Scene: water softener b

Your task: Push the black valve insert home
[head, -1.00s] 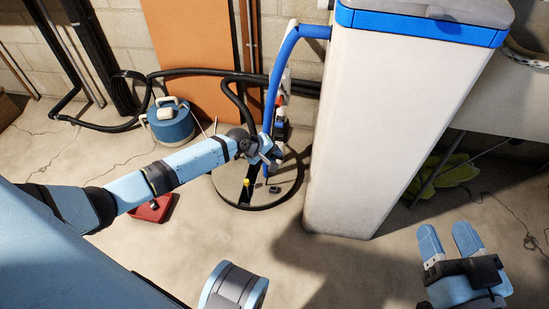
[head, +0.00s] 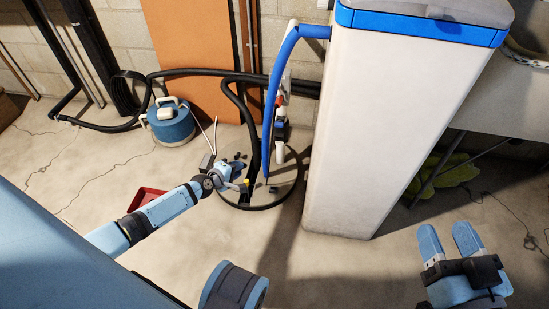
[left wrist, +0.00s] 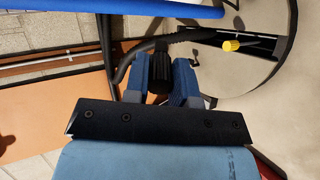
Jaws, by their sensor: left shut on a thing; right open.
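My left gripper (head: 234,168) is over the left part of the round floor cover, left of the blue hose. In the left wrist view its blue fingers (left wrist: 160,80) are shut on a black ribbed cylindrical piece, seemingly the black valve insert (left wrist: 158,84). The insert's far end is hard to make out. My right gripper (head: 449,238) is open and empty at the lower right.
A round cover (head: 285,191) lies on the floor with a small dark piece (head: 273,189) on it. A yellow-handled tool (left wrist: 231,45) is near my left gripper. The blue hose (head: 270,100), black hose (head: 232,88) and white softener cabinet (head: 360,130) crowd the valve. A red tray (head: 146,197) lies left.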

